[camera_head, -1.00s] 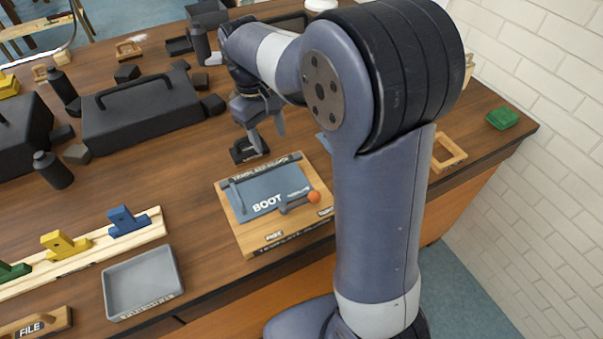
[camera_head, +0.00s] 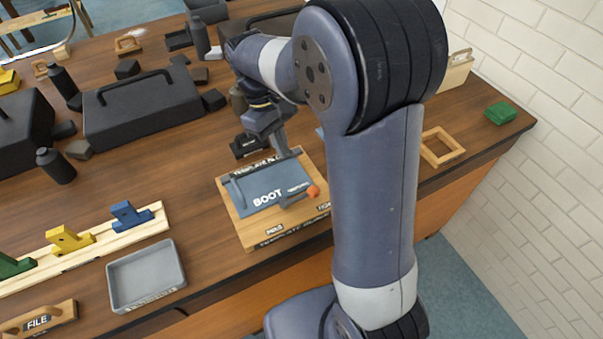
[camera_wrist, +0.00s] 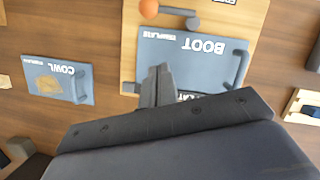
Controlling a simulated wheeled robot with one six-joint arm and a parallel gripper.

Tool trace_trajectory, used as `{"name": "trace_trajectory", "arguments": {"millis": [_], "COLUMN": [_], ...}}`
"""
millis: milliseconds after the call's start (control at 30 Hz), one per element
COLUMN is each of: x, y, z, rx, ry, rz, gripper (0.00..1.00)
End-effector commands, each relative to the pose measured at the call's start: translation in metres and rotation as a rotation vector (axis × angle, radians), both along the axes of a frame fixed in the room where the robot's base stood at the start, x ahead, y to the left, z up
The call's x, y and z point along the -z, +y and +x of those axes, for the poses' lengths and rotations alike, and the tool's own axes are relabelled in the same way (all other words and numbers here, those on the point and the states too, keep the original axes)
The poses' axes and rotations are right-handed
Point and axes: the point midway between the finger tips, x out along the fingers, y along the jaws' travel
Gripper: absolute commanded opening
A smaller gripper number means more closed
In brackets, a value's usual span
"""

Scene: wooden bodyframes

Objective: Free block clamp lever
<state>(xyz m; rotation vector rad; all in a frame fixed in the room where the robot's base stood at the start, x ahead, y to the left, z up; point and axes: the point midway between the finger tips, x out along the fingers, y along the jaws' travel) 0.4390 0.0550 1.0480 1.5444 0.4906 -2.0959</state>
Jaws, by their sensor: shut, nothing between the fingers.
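The clamp lever is a grey bar with an orange ball knob (camera_head: 313,191). It sits at the front right of the wooden board (camera_head: 245,236), over the grey-blue BOOT template (camera_head: 262,183). In the wrist view the knob (camera_wrist: 149,8) is at the top, left of the lever's dark pivot. My gripper (camera_head: 284,148) hangs over the board's back edge, apart from the lever. In the wrist view its two fingers (camera_wrist: 157,74) are together and empty, pointing toward the BOOT template (camera_wrist: 195,65). The fingers hide part of the board's back bar.
A blue COWL template (camera_wrist: 58,86) lies beside the board in the wrist view. A grey tray (camera_head: 146,277) and a rack with coloured blocks (camera_head: 100,240) stand to the left. Dark toolboxes (camera_head: 140,112) stand at the back left. My arm hides the area right of the board.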

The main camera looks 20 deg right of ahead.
Motion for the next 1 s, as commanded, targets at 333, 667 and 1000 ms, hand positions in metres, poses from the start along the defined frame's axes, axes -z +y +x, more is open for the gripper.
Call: {"name": "trace_trajectory", "arguments": {"millis": [333,667,1000], "x": [0.056,0.063,0.064], "y": [-0.018,-0.032,-0.033], "z": [-0.025,-0.046,-0.046], "rx": [0.003,0.001,0.000], "ry": [0.000,0.000,-0.001], "rz": [0.000,0.001,0.001], "gripper": [0.00,0.00,0.00]}}
